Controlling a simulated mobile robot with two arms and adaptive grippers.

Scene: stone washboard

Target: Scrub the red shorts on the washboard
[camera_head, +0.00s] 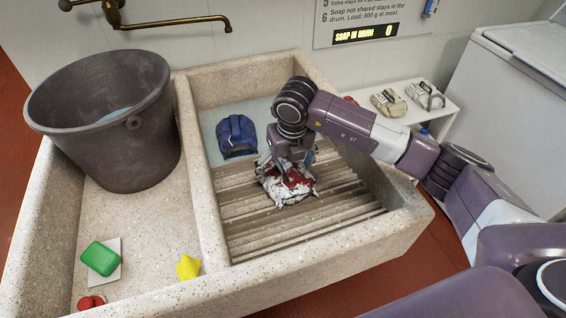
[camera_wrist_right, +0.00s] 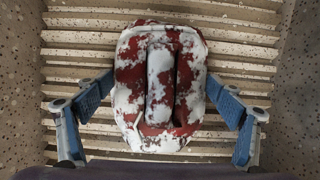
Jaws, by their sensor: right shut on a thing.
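The red shorts (camera_head: 290,188) lie as a bundle on the ridged washboard (camera_head: 250,228) in the right basin of the stone sink. Patches of white foam cover much of them. In the right wrist view the foamy shorts (camera_wrist_right: 128,75) lie flat across the washboard ridges (camera_wrist_right: 75,45), folded around a raised middle strip. My right gripper (camera_head: 292,160) reaches down on them from above, shut on the shorts, with its blue fingers at their left and right sides. My left gripper is not in view.
A blue garment (camera_head: 236,135) lies behind the washboard in the same basin. The left basin holds a dark bucket (camera_head: 105,140), green soap (camera_head: 101,258), a yellow piece (camera_head: 188,267) and a red object (camera_head: 91,303). Stone walls (camera_head: 200,190) edge the basins. A white shelf stands behind my right arm.

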